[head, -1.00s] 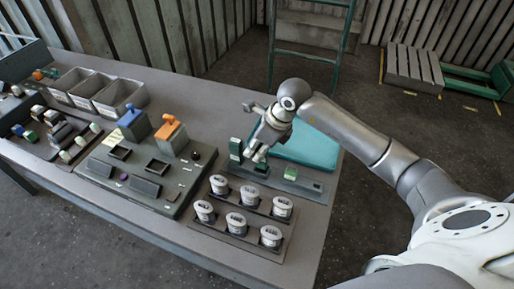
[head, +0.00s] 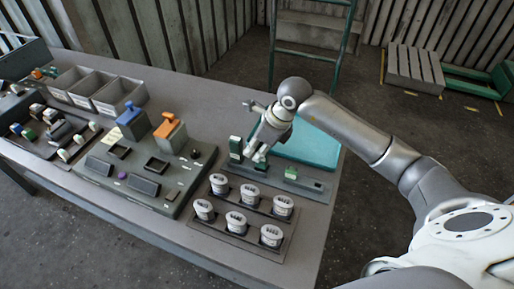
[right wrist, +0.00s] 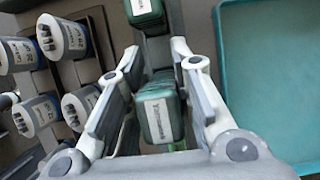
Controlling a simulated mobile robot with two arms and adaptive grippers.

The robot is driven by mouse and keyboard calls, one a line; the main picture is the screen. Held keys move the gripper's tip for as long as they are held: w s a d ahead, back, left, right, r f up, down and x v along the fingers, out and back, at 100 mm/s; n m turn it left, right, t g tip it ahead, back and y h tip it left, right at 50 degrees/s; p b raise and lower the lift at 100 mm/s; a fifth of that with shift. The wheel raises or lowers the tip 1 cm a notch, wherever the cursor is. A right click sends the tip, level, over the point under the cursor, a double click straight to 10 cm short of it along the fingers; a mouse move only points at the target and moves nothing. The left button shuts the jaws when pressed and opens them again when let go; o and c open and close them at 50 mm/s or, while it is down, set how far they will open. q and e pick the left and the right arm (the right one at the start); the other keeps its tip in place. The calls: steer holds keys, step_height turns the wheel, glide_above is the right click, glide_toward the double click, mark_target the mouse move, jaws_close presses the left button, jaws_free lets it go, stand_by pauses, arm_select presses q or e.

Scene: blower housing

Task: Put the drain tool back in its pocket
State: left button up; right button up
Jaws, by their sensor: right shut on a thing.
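My right gripper (head: 257,153) is over a grey rack (head: 312,190) at the table's right side. In the right wrist view its fingers (right wrist: 158,110) are shut on a green block-like tool with a white label (right wrist: 160,117), which I take to be the drain tool. Its lower part is hidden, so I cannot tell whether it sits in a pocket. A second green tool (head: 235,148) stands just left of the gripper and also shows in the right wrist view (right wrist: 145,12). A third green piece (head: 291,173) is in the rack to the right. My left gripper is out of view.
White labelled cups (head: 236,222) stand in a dark holder in front of the rack. A teal mat or tray (head: 310,148) lies behind it. A grey fixture (head: 135,180) with blue and orange handled parts is to the left, with open grey bins (head: 120,95) beyond.

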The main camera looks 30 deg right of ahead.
steer(key=shift+f+b, duration=1.3)
stand_by(0.5)
steer(key=o, duration=0.9)
steer(key=shift+r, duration=0.1)
steer(key=v, duration=1.2)
